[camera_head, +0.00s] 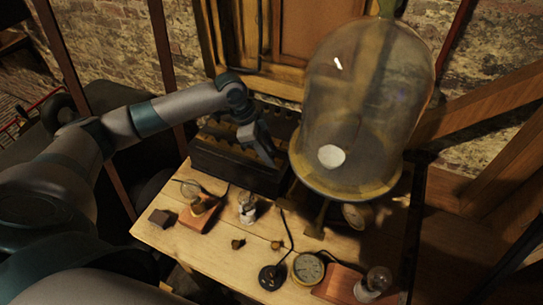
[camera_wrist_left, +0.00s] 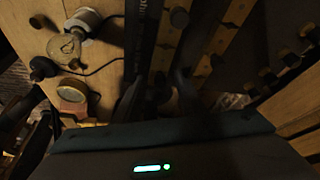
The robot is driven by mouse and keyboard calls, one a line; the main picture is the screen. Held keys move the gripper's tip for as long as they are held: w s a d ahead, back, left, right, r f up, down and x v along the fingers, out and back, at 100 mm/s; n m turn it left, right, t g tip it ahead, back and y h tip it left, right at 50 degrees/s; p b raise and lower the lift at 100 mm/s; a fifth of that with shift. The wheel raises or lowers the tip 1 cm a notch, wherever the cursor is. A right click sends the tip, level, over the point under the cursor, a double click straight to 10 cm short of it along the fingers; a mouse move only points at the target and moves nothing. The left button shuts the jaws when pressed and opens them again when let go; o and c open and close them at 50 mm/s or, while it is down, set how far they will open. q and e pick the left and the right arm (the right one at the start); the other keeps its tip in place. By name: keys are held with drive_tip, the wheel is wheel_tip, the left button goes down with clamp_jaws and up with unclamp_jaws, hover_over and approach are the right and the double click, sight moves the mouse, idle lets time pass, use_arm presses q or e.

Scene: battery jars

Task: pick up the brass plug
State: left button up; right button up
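Two small brass-coloured pieces lie on the wooden table in the head view, a left one (camera_head: 237,244) and a right one (camera_head: 276,245). Either could be the brass plug; they are too small to tell apart. My left gripper (camera_head: 267,153) points down over the long dark box (camera_head: 230,171), behind and above these pieces. In the dim left wrist view, its dark fingers (camera_wrist_left: 158,98) appear apart, with nothing visible between them. My right gripper is not in view.
A large glass bell jar (camera_head: 365,100) stands right of my left gripper. A bulb on a wooden base (camera_head: 197,214), a small glass bulb (camera_head: 247,207), a brass dial (camera_head: 308,268), a black corded piece (camera_head: 271,277) and another bulb (camera_head: 378,280) crowd the table (camera_head: 215,262).

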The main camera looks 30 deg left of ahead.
use_arm(q)
clamp_jaws()
drive_tip(key=shift+r, duration=0.15)
drive_tip(key=shift+r+b, duration=0.35)
drive_tip(key=shift+r, duration=0.2)
wheel_tip(320, 180, up, 8)
drive_tip(key=shift+f+b, duration=0.25)
drive_tip(key=shift+b, duration=0.95)
drive_tip(key=shift+r, duration=0.6)
drive_tip(key=shift+w, duration=0.1)
